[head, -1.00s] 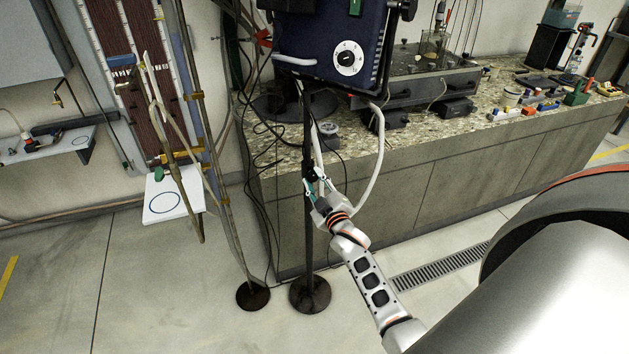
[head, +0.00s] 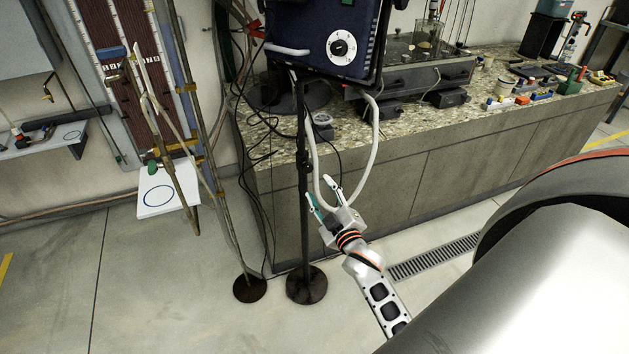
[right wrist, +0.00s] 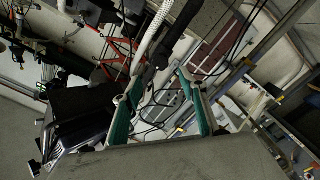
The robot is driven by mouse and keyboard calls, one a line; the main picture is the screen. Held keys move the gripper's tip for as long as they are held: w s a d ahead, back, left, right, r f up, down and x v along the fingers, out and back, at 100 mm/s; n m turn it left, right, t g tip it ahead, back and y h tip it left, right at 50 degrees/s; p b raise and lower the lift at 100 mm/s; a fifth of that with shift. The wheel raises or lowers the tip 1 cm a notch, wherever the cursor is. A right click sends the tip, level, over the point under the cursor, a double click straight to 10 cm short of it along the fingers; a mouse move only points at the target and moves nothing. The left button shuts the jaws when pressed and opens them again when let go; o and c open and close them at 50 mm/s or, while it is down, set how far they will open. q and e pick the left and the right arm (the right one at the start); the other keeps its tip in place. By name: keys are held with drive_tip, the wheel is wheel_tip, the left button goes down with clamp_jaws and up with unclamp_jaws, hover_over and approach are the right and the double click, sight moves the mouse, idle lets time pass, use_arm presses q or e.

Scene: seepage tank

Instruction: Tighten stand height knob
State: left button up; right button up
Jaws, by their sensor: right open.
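The stand is a dark vertical pole (head: 304,225) on a round base (head: 306,286), under a dark blue box with a white dial. The stand height knob (head: 304,161) is a small black piece at a collar partway up the pole. My right gripper (head: 319,188) is open and empty, below and to the right of the knob, apart from it. In the right wrist view its teal-padded fingers (right wrist: 163,85) are spread, with a dark pole-like part (right wrist: 158,55) beyond the gap. The knob's details are too small to tell. My left gripper is not in view.
A white hose (head: 372,150) loops down from the box close to my right gripper. Black cables hang left of the pole. A stone-topped counter (head: 400,170) stands behind. A second stand base (head: 250,288) is at the left. Floor in front is clear.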

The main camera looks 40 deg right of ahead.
drive_tip(key=shift+v, duration=1.3)
